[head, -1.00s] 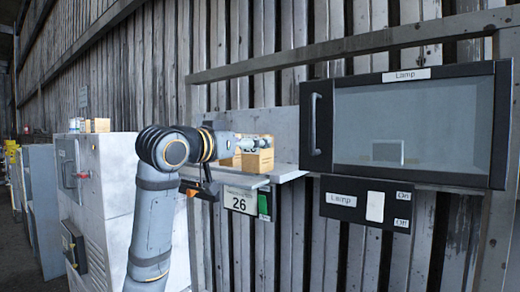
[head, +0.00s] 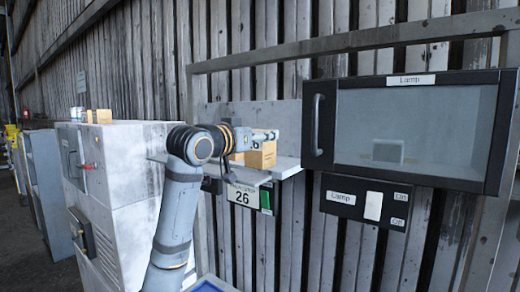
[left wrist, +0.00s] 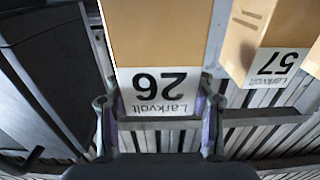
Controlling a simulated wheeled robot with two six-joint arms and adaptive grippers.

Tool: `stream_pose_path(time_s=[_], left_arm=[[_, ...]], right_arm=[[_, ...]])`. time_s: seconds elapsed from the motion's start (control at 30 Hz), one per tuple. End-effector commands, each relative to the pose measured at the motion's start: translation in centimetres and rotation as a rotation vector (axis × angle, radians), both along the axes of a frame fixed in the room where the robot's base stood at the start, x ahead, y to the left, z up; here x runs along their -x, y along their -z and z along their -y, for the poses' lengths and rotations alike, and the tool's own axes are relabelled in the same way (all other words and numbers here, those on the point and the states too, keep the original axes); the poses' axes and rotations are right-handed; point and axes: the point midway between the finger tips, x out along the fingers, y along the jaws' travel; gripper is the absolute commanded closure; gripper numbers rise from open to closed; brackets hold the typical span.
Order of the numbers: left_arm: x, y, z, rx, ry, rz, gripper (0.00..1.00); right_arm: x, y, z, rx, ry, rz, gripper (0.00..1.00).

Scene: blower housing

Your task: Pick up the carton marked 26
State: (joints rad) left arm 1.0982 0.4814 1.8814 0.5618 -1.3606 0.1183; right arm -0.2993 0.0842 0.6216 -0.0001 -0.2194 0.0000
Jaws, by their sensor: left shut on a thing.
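The carton marked 26 (left wrist: 160,40) is tan with a white label, upside down in the left wrist view. My left gripper (left wrist: 158,112) has a finger on each side of it and is shut on it. In the head view, the gripper (head: 266,136) is at the top of a tan carton (head: 263,156) over the grey shelf (head: 288,166). I cannot tell there whether the carton touches the shelf. A carton marked 57 (left wrist: 258,40) stands beside it, apart, in the wrist view. My right gripper is not in view.
A plate reading 26 (head: 243,196) hangs under the shelf's front edge. A dark-framed Lamp cabinet (head: 415,125) with a handle is to the right, with a Lamp switch panel (head: 345,205) below. A grey cabinet (head: 130,190) stands left. Slatted wall behind.

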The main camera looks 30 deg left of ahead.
Motion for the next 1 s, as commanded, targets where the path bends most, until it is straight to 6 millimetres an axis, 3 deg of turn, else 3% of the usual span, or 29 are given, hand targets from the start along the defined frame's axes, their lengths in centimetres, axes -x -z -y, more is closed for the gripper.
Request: stream_pose_path(time_s=[0.03,0.13,0.4,0.57,0.67,1.0], left_arm=[[0.0,0.0,0.0,0.000,0.000,0.000,0.73],[0.0,0.0,0.0,0.000,0.000,0.000,0.85],[0.0,-0.2,0.0,0.001,0.000,0.003,0.86],[0.0,-1.5,0.0,0.004,0.001,0.005,0.86],[0.1,-3.7,0.1,0.005,0.004,0.007,0.86],[0.3,-16.6,0.2,0.002,0.004,0.005,0.86]], right_arm=[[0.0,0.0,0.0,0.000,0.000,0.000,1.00],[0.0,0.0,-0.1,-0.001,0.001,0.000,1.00],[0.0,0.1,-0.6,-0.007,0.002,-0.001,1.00],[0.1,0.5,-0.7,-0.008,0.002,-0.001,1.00],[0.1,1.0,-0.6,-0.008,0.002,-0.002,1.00],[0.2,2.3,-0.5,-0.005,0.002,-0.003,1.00]])
